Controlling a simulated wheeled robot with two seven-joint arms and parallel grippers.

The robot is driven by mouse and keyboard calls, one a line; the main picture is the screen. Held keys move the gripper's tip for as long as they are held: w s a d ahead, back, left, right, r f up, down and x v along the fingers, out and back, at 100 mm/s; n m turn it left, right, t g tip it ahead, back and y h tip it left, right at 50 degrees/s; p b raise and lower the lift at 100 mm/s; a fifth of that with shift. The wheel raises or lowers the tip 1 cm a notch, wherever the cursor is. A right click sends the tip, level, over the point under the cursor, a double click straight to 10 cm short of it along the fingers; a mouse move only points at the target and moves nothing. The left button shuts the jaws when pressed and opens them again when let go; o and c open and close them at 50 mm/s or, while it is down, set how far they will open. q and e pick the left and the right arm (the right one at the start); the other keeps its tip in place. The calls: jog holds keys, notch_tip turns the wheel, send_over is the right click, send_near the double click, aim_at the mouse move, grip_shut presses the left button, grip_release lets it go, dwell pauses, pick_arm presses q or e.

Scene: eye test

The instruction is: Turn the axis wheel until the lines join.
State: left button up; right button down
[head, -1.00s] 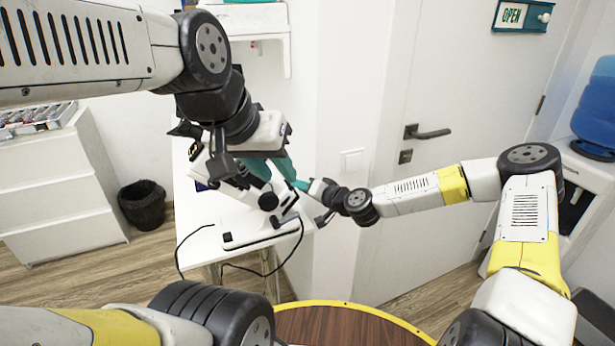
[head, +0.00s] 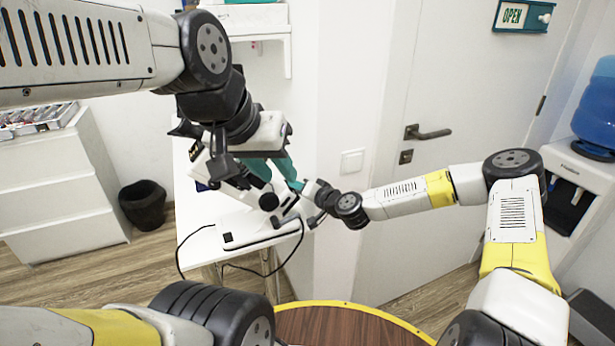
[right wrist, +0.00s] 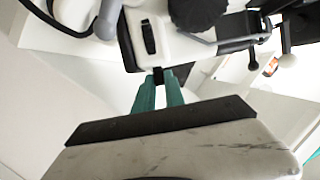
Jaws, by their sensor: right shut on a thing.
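A white and black eye instrument (head: 262,228) stands on a white table, partly hidden behind my left gripper (head: 281,184). A round black knob (head: 268,201) shows on its side, and a ridged black knob (right wrist: 198,8) is at the top of the right wrist view. My left gripper hangs over the instrument, its teal fingers apart. My right gripper (head: 298,186) reaches in from the right; in the right wrist view its teal fingers (right wrist: 159,92) are closed on a small black part (right wrist: 158,78) at the instrument. I cannot tell whether this part is the axis wheel. The lines are not visible.
The white table (head: 197,243) is narrow, with a black cable (head: 245,268) hanging at its front. A black bin (head: 143,205) and white drawers (head: 60,205) stand left. A white door (head: 450,90) is behind my right arm. A water dispenser (head: 563,185) stands at far right.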

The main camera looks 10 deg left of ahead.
jog(key=shift+s+f+m+t, duration=0.1)
jog(key=shift+s+m+t, duration=0.2)
jog(key=shift+t, duration=0.2)
jog(key=c, duration=1.7)
grip_release()
jog(key=shift+w, duration=0.1)
jog(key=shift+v, duration=3.95)
